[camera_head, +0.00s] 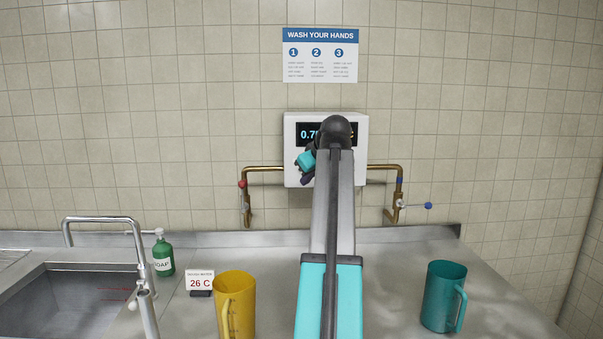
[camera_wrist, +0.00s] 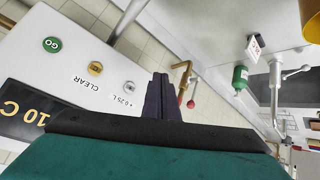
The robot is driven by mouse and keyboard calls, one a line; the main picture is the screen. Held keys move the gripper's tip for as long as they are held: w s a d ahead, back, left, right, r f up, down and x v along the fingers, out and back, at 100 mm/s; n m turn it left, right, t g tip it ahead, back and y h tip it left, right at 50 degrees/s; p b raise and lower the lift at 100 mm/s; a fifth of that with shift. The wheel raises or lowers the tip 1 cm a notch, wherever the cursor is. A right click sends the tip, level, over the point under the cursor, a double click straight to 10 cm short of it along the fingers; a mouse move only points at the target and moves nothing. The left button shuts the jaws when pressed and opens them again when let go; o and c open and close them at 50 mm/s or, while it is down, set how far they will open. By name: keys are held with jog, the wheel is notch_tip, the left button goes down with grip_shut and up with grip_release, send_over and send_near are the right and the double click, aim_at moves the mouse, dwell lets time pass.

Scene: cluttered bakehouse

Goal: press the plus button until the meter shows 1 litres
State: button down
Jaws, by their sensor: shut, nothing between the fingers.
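The white meter box (camera_head: 290,125) hangs on the tiled wall. Its dark display (camera_head: 306,134) shows a blue figure starting "0.7"; my arm hides the rest. My gripper (camera_head: 305,170) is at the lower left of the box's face. In the wrist view its dark fingers (camera_wrist: 160,78) are shut with nothing between them. They are beside the small plus button (camera_wrist: 129,87), labelled "+ 0.25 L". I cannot tell whether they touch it. A yellow button (camera_wrist: 95,68) labelled CLEAR and a green GO button (camera_wrist: 51,44) are farther along the face. Amber "10 C" shows on the display (camera_wrist: 28,112).
Brass pipes with a red-handled valve (camera_head: 243,184) and a blue-handled valve (camera_head: 428,205) flank the box. A yellow jug (camera_head: 236,305), teal jug (camera_head: 441,295), green soap bottle (camera_head: 163,256) and "26 C" sign (camera_head: 200,281) stand on the steel counter. A sink (camera_head: 75,300) is left.

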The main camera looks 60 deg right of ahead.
jog(key=shift+d, duration=0.15)
jog(key=w+d+b, duration=0.1)
jog(key=w+d, duration=0.4)
jog(key=d, duration=0.1)
jog(key=shift+d+b, duration=0.35)
jog(key=shift+d, duration=0.05)
jog(key=shift+w+d, duration=0.65)
jog(key=shift+d, duration=0.05)
dwell(3.5)
jog(key=shift+a, duration=0.1)
jog(key=shift+s+a+p, duration=0.4)
jog(key=shift+s+a, duration=0.1)
jog(key=shift+a, duration=0.1)
jog(key=shift+a, duration=0.1)
dwell(0.4)
jog(key=shift+s+a+p, duration=0.35)
jog(key=shift+s+a, duration=0.4)
jog(key=shift+a, duration=0.25)
jog(key=shift+s+a+p, duration=0.3)
jog(key=shift+s+a, duration=0.4)
jog(key=shift+a, duration=0.25)
